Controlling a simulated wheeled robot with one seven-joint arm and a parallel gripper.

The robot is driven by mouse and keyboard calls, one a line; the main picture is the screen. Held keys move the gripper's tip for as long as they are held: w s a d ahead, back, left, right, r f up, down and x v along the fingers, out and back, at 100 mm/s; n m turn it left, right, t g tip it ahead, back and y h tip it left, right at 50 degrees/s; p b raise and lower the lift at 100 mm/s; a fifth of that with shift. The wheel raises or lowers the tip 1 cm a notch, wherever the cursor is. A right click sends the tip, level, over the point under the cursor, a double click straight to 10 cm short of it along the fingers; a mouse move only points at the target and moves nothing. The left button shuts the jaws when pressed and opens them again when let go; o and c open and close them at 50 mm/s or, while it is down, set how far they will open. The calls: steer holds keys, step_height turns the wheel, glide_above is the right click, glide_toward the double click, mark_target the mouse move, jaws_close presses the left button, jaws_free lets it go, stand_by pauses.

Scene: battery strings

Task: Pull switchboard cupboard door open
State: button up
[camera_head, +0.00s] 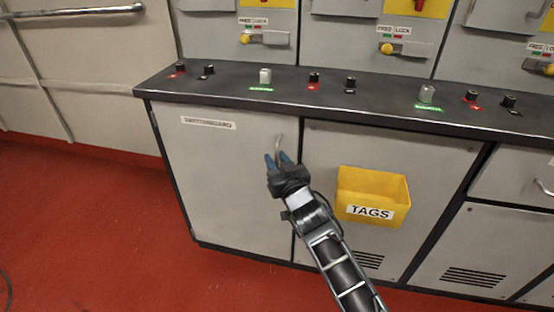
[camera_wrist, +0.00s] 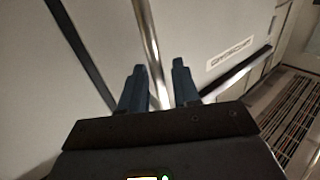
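The switchboard cupboard door (camera_head: 215,180) is a grey panel below the dark counter, with a small label at its upper left. It looks closed, flush with the cabinet front. Its metal handle (camera_head: 279,142) is a vertical bar near the door's upper right edge. My gripper (camera_head: 276,158) is at the lower part of the handle. In the wrist view the handle (camera_wrist: 149,40) runs between the two blue fingers of my gripper (camera_wrist: 158,68). The fingers are apart, with some gap beside the bar. The label (camera_wrist: 228,54) shows at the right there.
A yellow TAGS bin (camera_head: 350,182) hangs on the panel right of the door. The counter (camera_head: 230,88) with several knobs overhangs the door's top. Red floor (camera_head: 120,240) is clear in front and to the left. A wall rail (camera_head: 70,12) is at the upper left.

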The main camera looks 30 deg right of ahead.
jaws_close()
stand_by(0.6)
